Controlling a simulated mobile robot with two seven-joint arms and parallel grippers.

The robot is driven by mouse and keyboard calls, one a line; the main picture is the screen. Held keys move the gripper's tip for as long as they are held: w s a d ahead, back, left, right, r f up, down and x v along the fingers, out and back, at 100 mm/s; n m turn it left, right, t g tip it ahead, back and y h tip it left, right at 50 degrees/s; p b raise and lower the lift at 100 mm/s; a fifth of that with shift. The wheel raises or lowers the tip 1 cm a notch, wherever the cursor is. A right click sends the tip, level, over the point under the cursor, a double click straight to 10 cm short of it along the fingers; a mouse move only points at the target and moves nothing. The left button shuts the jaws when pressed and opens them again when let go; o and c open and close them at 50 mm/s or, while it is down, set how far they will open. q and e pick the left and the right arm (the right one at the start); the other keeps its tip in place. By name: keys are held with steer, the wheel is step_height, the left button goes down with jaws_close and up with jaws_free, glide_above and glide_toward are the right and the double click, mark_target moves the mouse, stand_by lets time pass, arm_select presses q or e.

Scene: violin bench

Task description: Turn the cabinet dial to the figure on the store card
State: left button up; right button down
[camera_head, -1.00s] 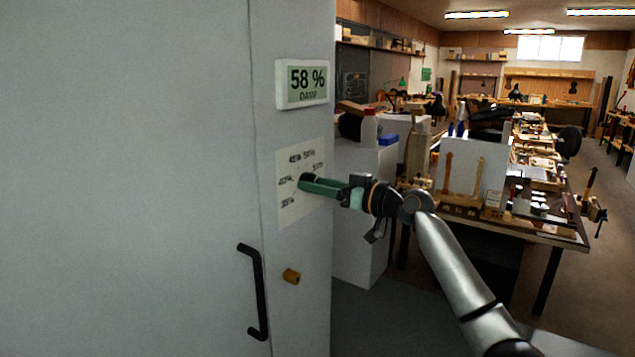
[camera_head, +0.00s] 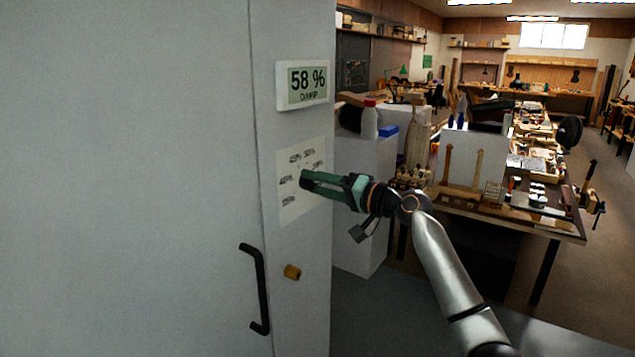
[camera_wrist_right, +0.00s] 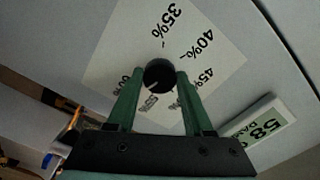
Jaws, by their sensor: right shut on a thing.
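The cabinet (camera_head: 150,180) is tall and pale grey and fills the left of the head view. Its dial (camera_wrist_right: 159,75) is a small black knob on a white scale plate (camera_head: 287,205) printed with percent figures. In the wrist view the scale plate (camera_wrist_right: 105,70) shows 35%, 40% and 45%; other figures are partly behind the fingers. A pale mark on the dial's face points down-left there; its exact figure is unclear. My right gripper (camera_head: 306,181) is shut on the dial, with a green finger on each side. My left gripper is out of view. I cannot make out a store card.
A display (camera_head: 302,84) above the plate reads 58 % DAMP. A black door handle (camera_head: 256,288) and a brass-coloured knob (camera_head: 292,272) sit below. A white cupboard (camera_head: 365,200) and a crowded workbench (camera_head: 535,229) stand right of the cabinet.

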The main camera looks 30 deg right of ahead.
steer(key=shift+m, duration=1.2)
steer(key=shift+r, duration=0.1)
steer(key=shift+c, duration=1.5)
jaws_free()
steer(key=b+v, duration=0.4)
steer(key=v, duration=0.8)
steer(key=shift+s, duration=0.25)
